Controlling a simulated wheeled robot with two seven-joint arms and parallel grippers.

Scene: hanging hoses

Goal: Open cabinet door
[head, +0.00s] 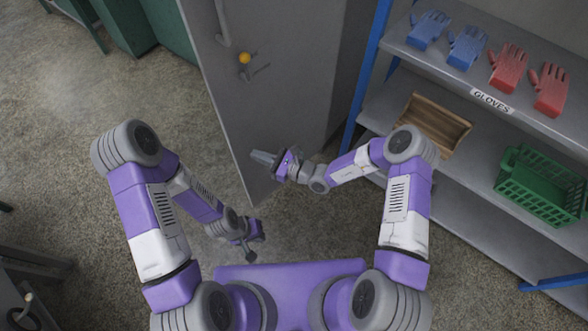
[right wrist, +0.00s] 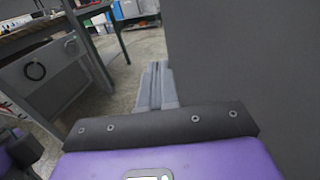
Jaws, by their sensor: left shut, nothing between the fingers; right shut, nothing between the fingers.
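The grey cabinet door (head: 285,100) stands at the top centre of the head view, its lower corner near the floor. It has a grey bar handle (head: 222,25) and, below it, a yellow knob (head: 245,58) with a small lever. I cannot tell whether the door is ajar. My right gripper (head: 262,157) is shut and empty, pointing left across the lower door, below the knob and apart from it. In the right wrist view its fingers (right wrist: 155,85) are together, with a plain grey panel (right wrist: 245,70) to their right. My left gripper (head: 250,256) is shut and empty, low near my base.
A grey shelf (head: 400,105) with blue posts stands at right, holding blue gloves (head: 430,28), red gloves (head: 508,68), a wooden tray (head: 435,125) and a green basket (head: 540,185). Furniture stands at lower left. The floor (head: 80,100) left of the door is clear.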

